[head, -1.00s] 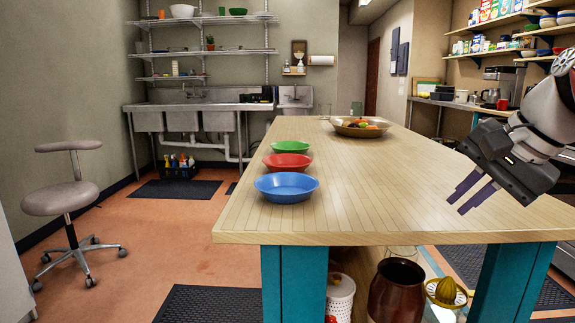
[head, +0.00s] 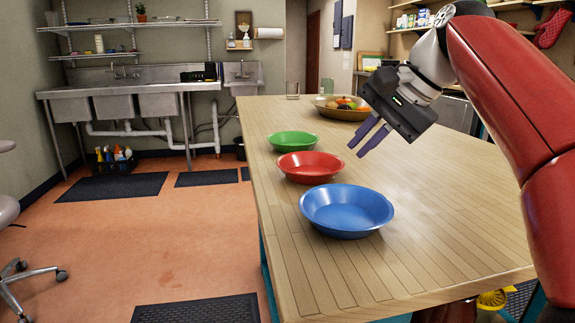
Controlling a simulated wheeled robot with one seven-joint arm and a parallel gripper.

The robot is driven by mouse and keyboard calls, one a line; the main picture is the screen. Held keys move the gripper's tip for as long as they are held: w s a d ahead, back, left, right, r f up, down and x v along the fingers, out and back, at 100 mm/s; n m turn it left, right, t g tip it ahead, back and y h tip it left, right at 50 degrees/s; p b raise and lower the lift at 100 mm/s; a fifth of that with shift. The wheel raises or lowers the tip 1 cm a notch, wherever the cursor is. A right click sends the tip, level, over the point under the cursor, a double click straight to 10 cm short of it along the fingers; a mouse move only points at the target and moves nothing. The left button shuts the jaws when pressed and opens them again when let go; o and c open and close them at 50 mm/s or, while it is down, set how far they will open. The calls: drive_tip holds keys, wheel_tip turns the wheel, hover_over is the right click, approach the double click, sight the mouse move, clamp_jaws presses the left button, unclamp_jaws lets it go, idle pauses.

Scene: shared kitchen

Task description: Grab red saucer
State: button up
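The red saucer (head: 311,167) stands on the wooden table near its left edge, between the green saucer (head: 293,141) behind it and the blue saucer (head: 346,211) in front. It looks empty. My gripper (head: 364,143) is above the table, to the right of the red saucer and apart from it. Its two purple fingers point down and to the left. They are spread with a gap between them, and nothing is held.
A wide bowl of fruit (head: 343,108) stands at the far end of the wooden table (head: 440,230), near drinking glasses (head: 293,90). The table's middle is clear. To the left is open floor with dark mats (head: 112,187), part of a stool (head: 8,215) and a sink counter (head: 130,88).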

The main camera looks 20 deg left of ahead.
sight(339, 170)
drive_tip(key=b+x, duration=0.2)
drive_tip(key=x, duration=0.5)
drive_tip(key=shift+f, duration=0.15)
drive_tip(key=shift+c, duration=0.3)
clamp_jaws()
